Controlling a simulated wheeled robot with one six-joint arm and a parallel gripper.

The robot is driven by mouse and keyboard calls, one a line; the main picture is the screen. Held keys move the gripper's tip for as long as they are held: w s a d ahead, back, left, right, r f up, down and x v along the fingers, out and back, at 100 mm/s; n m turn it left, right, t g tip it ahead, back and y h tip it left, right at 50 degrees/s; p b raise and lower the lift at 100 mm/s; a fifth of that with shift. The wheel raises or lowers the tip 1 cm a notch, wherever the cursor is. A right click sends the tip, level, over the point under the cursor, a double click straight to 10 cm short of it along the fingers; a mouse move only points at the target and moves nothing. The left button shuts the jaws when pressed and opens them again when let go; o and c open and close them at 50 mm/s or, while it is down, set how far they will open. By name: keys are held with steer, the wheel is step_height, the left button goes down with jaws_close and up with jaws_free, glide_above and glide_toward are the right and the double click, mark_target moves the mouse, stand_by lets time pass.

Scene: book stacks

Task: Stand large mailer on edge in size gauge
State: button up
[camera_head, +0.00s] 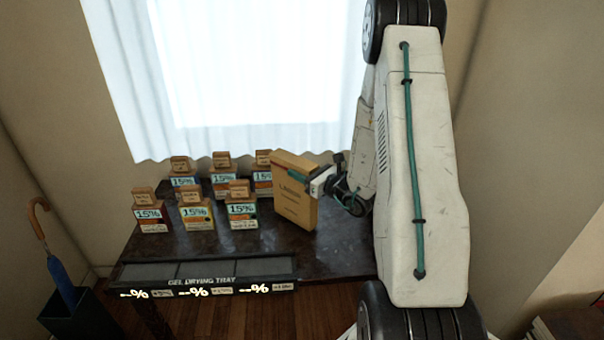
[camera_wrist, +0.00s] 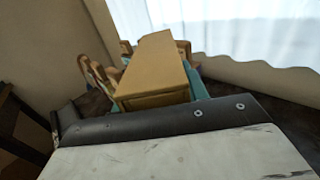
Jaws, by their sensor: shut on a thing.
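A large tan box-like mailer (camera_head: 294,205) with dark lettering stands upright and slightly turned at the right part of the dark table. My gripper (camera_head: 310,178) comes from the right and is shut on its upper right side, with a teal finger across its front face. In the wrist view the mailer (camera_wrist: 155,68) stretches away from the gripper, with teal finger parts (camera_wrist: 196,86) beside it. I cannot tell whether its lower edge touches the table. No size gauge can be made out; a long, low tray (camera_head: 205,270) lettered "GEL DRYING TRAY" lies along the table's front.
Several small boxes marked "15%" (camera_head: 199,215) with brown blocks on top stand left of the mailer. The dark table (camera_head: 335,255) is bare in front of the mailer. A curtained window (camera_head: 250,70) is behind. A bin with an umbrella (camera_head: 62,280) stands at lower left.

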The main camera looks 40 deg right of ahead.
steer(key=shift+f, duration=0.45)
steer(key=o, duration=1.3)
steer(key=shift+f, duration=0.1)
steer(key=shift+c, duration=0.2)
